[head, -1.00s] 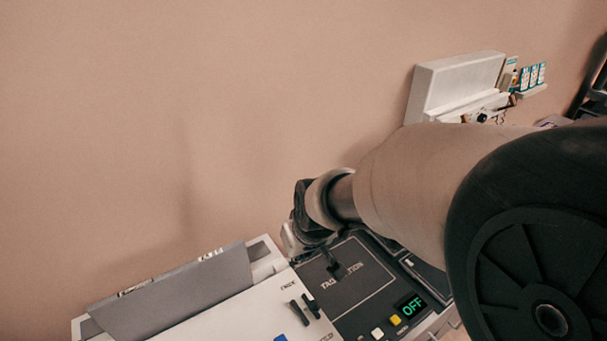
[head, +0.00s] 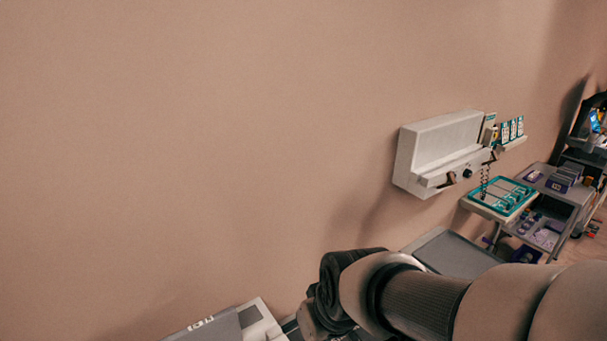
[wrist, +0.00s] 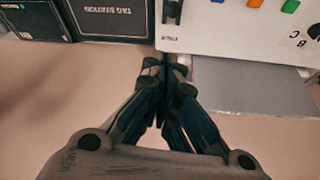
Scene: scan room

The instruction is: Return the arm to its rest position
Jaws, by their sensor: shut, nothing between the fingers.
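My gripper (wrist: 166,68) shows in the wrist view with its two fingertips together and nothing between them. Beyond the tips lie the dark tag station panel (wrist: 112,16) and a white machine panel (wrist: 225,30) with coloured buttons. In the head view my arm reaches in from the lower right, and the fingers are hidden behind or below the wrist. The machine's white and grey top (head: 258,322) shows only at the bottom edge of the head view.
A white wall unit (head: 440,150) is mounted right of centre. Beyond it are a tray with teal edging (head: 502,197) and a grey cart (head: 573,193) with purple items. A grey flat surface (head: 455,254) lies behind my arm. The wall area at left is clear.

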